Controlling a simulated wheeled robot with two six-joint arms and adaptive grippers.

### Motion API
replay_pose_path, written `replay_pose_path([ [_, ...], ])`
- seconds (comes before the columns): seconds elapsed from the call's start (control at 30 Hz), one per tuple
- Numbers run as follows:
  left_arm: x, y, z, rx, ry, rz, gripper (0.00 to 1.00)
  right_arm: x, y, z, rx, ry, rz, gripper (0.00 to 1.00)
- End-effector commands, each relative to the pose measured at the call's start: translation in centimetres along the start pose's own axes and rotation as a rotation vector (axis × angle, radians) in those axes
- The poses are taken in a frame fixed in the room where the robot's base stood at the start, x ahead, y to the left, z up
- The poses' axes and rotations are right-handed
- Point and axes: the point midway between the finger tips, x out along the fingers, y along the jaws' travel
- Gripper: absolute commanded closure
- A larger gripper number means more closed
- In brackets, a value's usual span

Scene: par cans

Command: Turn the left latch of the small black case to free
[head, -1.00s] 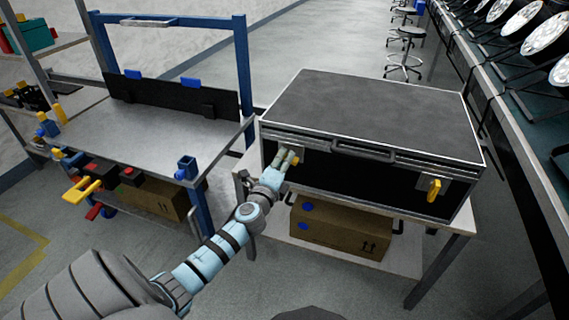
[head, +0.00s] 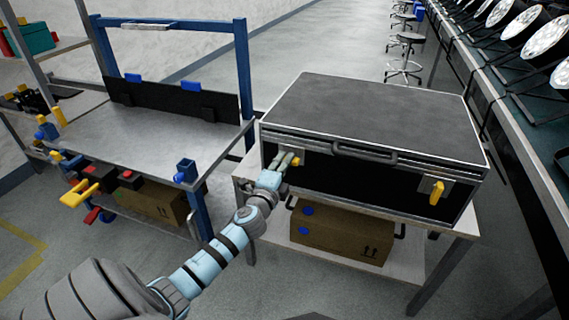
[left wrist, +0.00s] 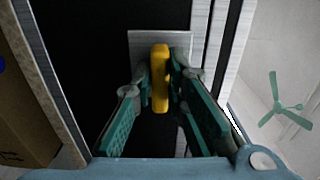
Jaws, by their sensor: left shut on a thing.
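The small black case (head: 372,108) lies closed on a light table, its front facing me. Its left latch (head: 296,161) has a yellow handle on a metal plate. In the left wrist view the yellow handle (left wrist: 160,78) runs along the lid seam and sits between my fingers. My left gripper (head: 286,161) is shut on this handle, one finger on each side; it also shows in the left wrist view (left wrist: 158,80). The fingers partly hide the latch in the head view. The right latch (head: 437,192) has its yellow handle roughly upright. My right gripper is not in view.
A cardboard box (head: 342,232) stands on the shelf under the case. A blue-framed workbench (head: 165,130) with yellow and red clamps stands at the left. Lamps line a bench at the far right. Stools (head: 404,65) stand behind the case on open floor.

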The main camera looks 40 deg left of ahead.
Motion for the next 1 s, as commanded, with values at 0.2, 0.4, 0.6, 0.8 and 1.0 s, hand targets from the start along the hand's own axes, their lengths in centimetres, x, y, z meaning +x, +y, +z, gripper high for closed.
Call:
replay_pose_path([
  [0.2, 0.0, 0.1, 0.0, -0.002, 0.000, 0.002, 0.67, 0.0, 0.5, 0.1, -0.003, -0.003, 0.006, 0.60],
  [0.4, 0.0, 0.1, 0.0, -0.001, 0.000, 0.001, 0.67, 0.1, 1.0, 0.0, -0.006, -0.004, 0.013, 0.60],
  [0.6, -1.5, 0.2, 0.0, 0.003, 0.000, 0.002, 0.67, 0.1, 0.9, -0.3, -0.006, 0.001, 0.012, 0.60],
  [0.8, -6.9, 0.2, 0.0, 0.001, 0.002, 0.005, 0.67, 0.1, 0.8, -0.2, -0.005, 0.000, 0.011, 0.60],
  [1.0, -11.2, 0.1, 0.0, 0.001, 0.002, 0.003, 0.67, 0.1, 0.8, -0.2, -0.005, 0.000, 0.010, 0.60],
])
